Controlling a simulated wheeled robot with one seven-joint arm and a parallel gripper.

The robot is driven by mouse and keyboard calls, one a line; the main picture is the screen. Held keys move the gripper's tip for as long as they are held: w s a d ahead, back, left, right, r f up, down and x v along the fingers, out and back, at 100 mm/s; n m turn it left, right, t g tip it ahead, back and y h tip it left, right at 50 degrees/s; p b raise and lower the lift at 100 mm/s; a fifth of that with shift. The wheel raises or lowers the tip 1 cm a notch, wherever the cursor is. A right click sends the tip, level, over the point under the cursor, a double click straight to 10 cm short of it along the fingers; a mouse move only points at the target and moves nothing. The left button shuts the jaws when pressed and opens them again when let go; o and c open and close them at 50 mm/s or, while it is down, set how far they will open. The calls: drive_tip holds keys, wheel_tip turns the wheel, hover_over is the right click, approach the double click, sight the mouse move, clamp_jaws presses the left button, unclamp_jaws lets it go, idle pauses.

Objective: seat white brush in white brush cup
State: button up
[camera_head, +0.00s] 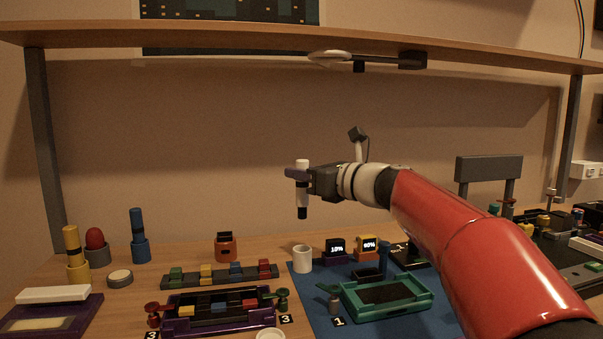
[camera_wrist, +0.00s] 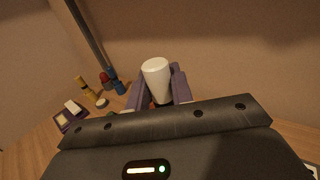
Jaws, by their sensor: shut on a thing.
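The white brush (camera_head: 302,172) has a white top and a dark lower end, and hangs upright in the air in the head view. My gripper (camera_head: 299,174) is shut on its upper part; the wrist view shows the brush's white end (camera_wrist: 157,72) between the purple fingers. A white cup (camera_head: 302,258) stands upright on the table below the brush, at the back left corner of the blue mat. The brush is well above the cup and apart from it. The inside of the cup is mostly hidden.
A blue brush in its cup (camera_head: 139,238), a yellow one (camera_head: 74,255) and an orange holder (camera_head: 226,247) stand to the left. Small displays (camera_head: 335,248) and a green tray (camera_head: 386,299) lie right of the white cup. A shelf (camera_head: 300,45) spans above.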

sight(307, 201)
drive_tip(key=shift+f+b, duration=2.4)
drive_tip(key=shift+f, duration=0.5)
drive_tip(key=shift+f+b, duration=1.9)
drive_tip(key=shift+f, duration=0.9)
drive_tip(key=o, duration=1)
drive_tip(key=shift+o, duration=0.2)
drive_tip(key=v, duration=0.7)
drive_tip(key=shift+s+d, duration=0.25)
drive_tip(key=shift+d, duration=0.1)
